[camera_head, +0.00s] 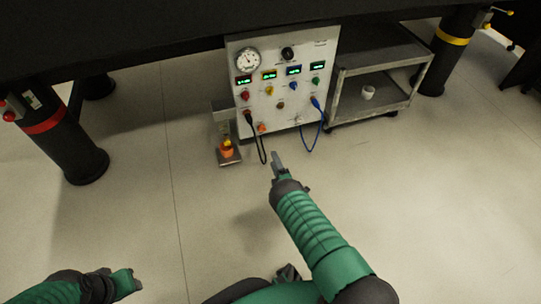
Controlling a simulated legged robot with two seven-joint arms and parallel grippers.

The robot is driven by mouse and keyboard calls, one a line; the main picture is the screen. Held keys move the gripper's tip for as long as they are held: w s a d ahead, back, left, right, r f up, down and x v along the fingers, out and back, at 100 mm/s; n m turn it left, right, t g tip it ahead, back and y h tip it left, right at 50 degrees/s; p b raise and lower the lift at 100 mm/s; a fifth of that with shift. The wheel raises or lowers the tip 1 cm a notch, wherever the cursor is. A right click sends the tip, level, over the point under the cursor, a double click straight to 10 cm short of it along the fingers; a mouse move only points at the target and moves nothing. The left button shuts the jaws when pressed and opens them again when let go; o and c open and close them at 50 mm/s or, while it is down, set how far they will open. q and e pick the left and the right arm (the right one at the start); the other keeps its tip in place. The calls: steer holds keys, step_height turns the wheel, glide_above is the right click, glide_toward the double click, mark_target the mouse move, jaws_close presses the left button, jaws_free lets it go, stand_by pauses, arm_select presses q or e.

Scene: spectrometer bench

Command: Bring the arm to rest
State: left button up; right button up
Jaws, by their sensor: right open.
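My right arm (310,230) is green with dark joints and reaches forward from the lower right. Its gripper (277,163) is open and empty in front of the instrument panel, over the floor. The fingers overlap in this view, so the gap between them is hard to see. My left arm (50,291) shows at the lower left corner. Its end (130,282) is near the bottom edge, apart from any object, and its fingers are too unclear to read.
A white instrument panel (272,108) with gauge, displays and black and blue cables stands ahead. Left of it is a small stand (228,157) with an orange item. A grey cart (375,103) holds a white cup (368,92). Dark table legs (72,150) flank open floor.

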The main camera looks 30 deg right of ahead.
steer(key=w+a+r+m+g+p, duration=0.1)
steer(key=w+r+m+g+p, duration=0.15)
steer(key=r, duration=0.45)
steer(key=w+r+m+g+p, duration=0.2)
steer(key=r+m+g+p, duration=0.15)
steer(key=r, duration=0.35)
steer(key=s+a+r+m+g+y+p, duration=0.25)
steer(key=s+a+r+m, duration=0.5)
steer(key=r, duration=0.55)
steer(key=s+a+r+m+g+p, duration=0.1)
steer(key=s+a+r+g+p, duration=0.2)
steer(key=s, duration=0.6)
steer(key=s+a+r+g+y+p, duration=0.1)
steer(key=s+a+r+p, duration=0.1)
steer(key=s+a+r, duration=0.35)
steer(key=s+a+r+m+g+p, duration=0.1)
steer(key=s+a+r+g+p, duration=0.3)
steer(key=s, duration=0.7)
step_height(320, 180, up, 36)
steer(key=d+t+p, duration=0.1)
steer(key=d+p, duration=0.1)
steer(key=p, duration=3.1)
steer(key=shift+d+p, duration=0.25)
steer(key=shift+p, duration=0.05)
